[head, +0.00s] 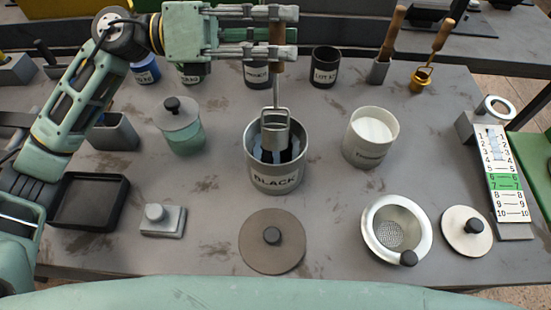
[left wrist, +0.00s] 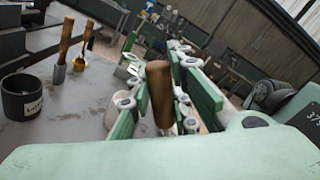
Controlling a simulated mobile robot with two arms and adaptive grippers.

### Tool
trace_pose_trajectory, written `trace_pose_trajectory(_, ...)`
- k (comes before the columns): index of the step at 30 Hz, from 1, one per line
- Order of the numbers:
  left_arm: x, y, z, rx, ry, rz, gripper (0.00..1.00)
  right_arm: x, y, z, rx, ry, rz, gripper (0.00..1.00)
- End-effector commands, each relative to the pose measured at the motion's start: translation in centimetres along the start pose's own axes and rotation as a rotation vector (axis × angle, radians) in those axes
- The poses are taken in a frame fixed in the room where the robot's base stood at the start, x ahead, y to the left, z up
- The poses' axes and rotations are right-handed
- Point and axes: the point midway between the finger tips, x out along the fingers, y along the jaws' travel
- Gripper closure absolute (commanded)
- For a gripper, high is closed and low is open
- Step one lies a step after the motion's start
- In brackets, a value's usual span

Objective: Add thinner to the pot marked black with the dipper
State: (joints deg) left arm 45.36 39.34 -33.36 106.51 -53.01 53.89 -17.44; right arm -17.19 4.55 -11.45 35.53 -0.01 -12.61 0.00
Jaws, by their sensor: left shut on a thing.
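My left gripper (head: 278,38) is shut on the wooden handle (left wrist: 160,95) of the dipper. The dipper hangs upright, and its metal cup (head: 274,137) is at the mouth of the grey metal pot marked BLACK (head: 276,180), over dark liquid. I cannot tell whether the cup touches the liquid or what is in it. My right gripper is not in view.
A dark round lid (head: 272,256) lies in front of the black pot. A strainer (head: 397,228), a pale lid (head: 466,231) and a numbered gauge (head: 507,185) are at right. A lidded green jar (head: 184,135) and a black tray (head: 90,225) are at left.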

Motion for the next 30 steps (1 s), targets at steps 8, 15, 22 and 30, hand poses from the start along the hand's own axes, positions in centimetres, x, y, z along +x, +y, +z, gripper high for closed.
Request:
trace_pose_trajectory(8, 0.0, -1.2, -0.6, 0.102, 0.0, 0.0, 1.0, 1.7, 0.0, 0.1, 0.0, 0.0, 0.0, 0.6)
trace_pose_trajectory(15, 0.0, -2.4, -0.9, 0.187, -0.001, 0.0, 1.0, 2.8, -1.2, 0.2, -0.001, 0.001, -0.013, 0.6)
trace_pose_trajectory(22, 0.0, -3.3, -1.1, 0.251, 0.0, 0.001, 1.0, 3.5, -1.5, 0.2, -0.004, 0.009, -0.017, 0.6)
trace_pose_trajectory(30, 0.0, -3.5, -1.0, 0.258, 0.0, 0.001, 1.0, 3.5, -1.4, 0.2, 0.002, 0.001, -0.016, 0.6)
